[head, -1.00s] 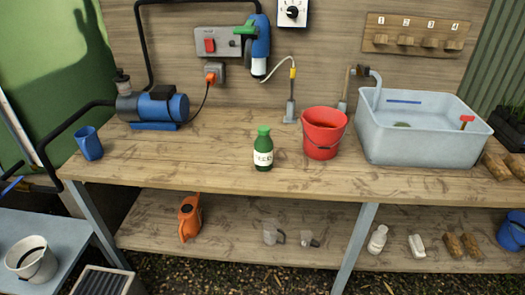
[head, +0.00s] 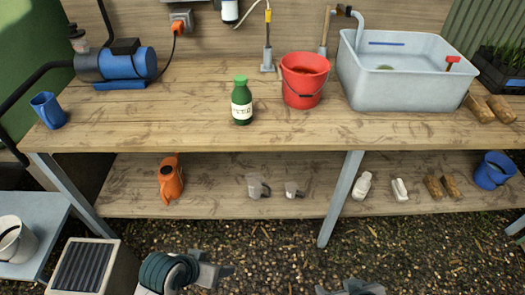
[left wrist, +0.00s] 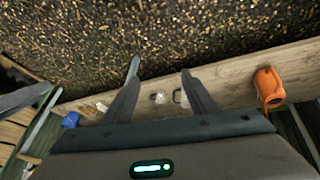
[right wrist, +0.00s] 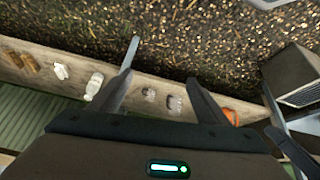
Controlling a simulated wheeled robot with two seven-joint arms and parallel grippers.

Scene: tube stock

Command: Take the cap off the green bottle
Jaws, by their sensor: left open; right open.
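The green bottle (head: 242,103) stands upright on the wooden bench in the head view, left of the red bucket. It has a white label. Its green cap (head: 240,79) sits on its top. My right gripper (head: 350,288) shows at the bottom edge of the head view, low in front of the bench and far from the bottle. In the right wrist view its fingers (right wrist: 163,62) are apart with nothing held. My left gripper's fingers (left wrist: 160,67) are apart and empty in the left wrist view, over the gravel and lower shelf. Neither wrist view shows the bottle.
The red bucket (head: 303,82) stands close right of the bottle, with a grey water basin (head: 400,90) beyond. A blue pump (head: 120,66) and blue cup (head: 48,111) are at left. Bench front near the bottle is clear.

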